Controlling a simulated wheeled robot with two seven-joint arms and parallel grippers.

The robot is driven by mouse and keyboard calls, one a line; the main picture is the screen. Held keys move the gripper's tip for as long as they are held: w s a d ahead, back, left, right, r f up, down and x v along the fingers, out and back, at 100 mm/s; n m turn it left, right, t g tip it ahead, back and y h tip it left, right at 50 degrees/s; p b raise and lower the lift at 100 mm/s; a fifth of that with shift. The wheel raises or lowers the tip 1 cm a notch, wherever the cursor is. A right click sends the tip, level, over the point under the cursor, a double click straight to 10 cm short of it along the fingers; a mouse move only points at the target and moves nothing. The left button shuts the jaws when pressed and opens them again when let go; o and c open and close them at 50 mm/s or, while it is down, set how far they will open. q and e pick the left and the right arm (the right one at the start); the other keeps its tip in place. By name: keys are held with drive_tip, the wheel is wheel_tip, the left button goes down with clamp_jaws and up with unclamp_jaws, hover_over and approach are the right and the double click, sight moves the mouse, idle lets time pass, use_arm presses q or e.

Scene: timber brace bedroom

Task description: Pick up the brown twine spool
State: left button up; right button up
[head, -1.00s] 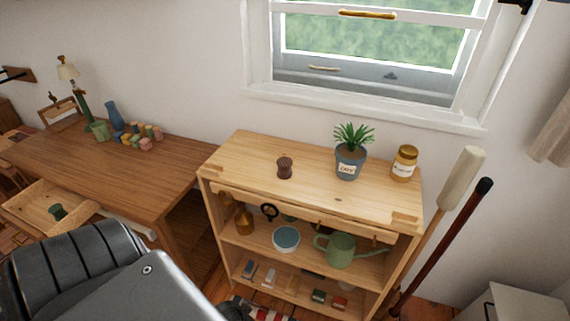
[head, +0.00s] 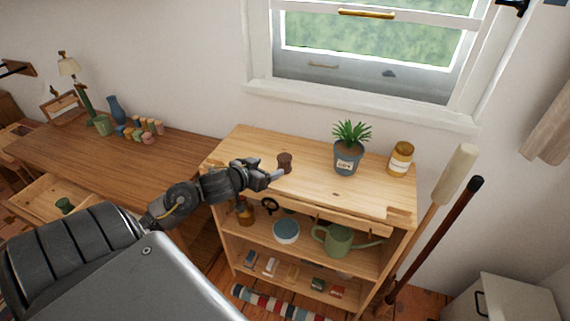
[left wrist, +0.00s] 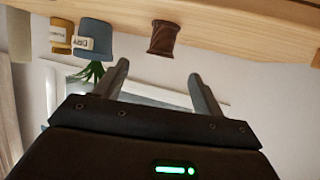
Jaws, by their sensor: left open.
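The brown twine spool (head: 285,160) stands upright on the top of the wooden shelf unit (head: 320,183), left of the plant pot. My left gripper (head: 278,173) is at the left part of the shelf top, close to the spool, and its fingertips overlap the spool's lower edge in the head view. In the left wrist view the spool (left wrist: 163,38) shows beyond the two spread fingers (left wrist: 160,80), with nothing between them. The left gripper is open and empty. My right gripper is not in view.
A wooden desk (head: 110,165) with coloured spools is at left. Two long handles (head: 436,220) lean at the right. The window (head: 365,60) is behind.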

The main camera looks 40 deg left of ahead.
sight(281, 160)
use_arm(q)
drive_tip(key=x, duration=0.5)
drive_tip(key=shift+w, duration=0.1)
drive_tip(key=shift+w+a, duration=0.1)
drive_tip(key=shift+w, duration=0.1)
drive_tip(key=x, duration=0.3)
drive_tip(key=shift+w+a+f, duration=0.1)
drive_tip(key=shift+w+a, duration=0.05)
drive_tip(key=shift+w, duration=0.25)
drive_tip(key=shift+w+f, duration=0.25)
drive_tip(key=shift+w, duration=0.2)
drive_tip(key=c, duration=1.1)
drive_tip(key=shift+o, duration=0.2)
drive_tip(key=shift+s, duration=0.1)
drive_tip(key=shift+r, duration=0.15)
